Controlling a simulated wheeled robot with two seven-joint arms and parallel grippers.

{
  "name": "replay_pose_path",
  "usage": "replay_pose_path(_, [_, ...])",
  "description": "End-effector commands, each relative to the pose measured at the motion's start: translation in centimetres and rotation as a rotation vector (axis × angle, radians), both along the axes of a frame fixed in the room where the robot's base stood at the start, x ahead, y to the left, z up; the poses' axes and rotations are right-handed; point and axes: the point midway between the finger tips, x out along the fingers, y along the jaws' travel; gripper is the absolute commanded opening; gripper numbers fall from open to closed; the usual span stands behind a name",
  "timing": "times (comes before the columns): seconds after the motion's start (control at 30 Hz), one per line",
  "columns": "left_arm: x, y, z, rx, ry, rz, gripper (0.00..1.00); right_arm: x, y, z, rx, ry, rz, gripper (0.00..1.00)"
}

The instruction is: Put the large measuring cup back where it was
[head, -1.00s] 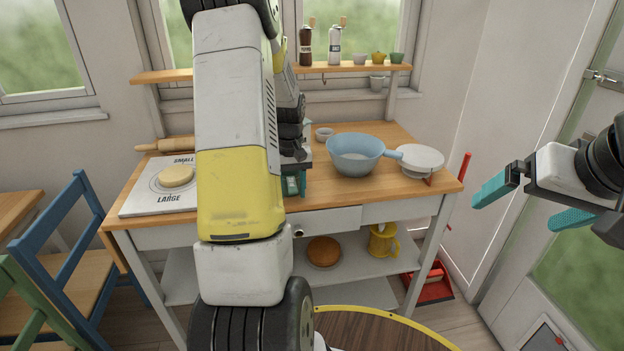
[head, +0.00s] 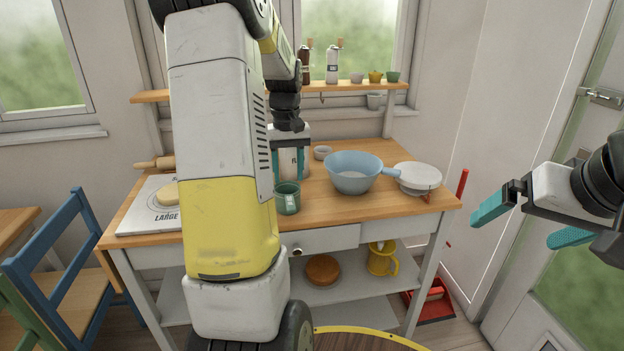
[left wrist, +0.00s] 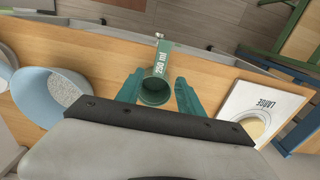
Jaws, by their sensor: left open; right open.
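The green measuring cup (head: 287,198) stands upright near the front edge of the worktop, left of the blue pan. In the left wrist view the cup (left wrist: 157,88) shows its open mouth and a "250 ml" label, with its handle toward the worktop's front edge. My left gripper (head: 288,165) is open and empty, behind and above the cup in the head view. In the left wrist view its two teal fingers lie to either side of the cup, apart from it. My right gripper (head: 528,222) is open and empty at the right, away from the worktop.
A white board (head: 150,217) lies left.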

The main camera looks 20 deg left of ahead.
Motion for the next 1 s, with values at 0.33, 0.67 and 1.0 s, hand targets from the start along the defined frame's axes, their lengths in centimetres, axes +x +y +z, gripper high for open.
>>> replay_pose_path(0.33, [-5.6,-7.5,7.7,-0.022,-0.197,-0.194,0.45,0.0,0.0,0.0,0.0,0.0,0.0,1.0])
replay_pose_path(0.67, [-16.4,-16.1,11.4,-0.034,-0.475,-0.486,0.45,0.0,0.0,0.0,0.0,0.0,0.0,1.0])
replay_pose_path(1.0, [-20.4,-18.4,10.8,-0.03,-0.579,-0.592,0.45,0.0,0.0,0.0,0.0,0.0,0.0,1.0])
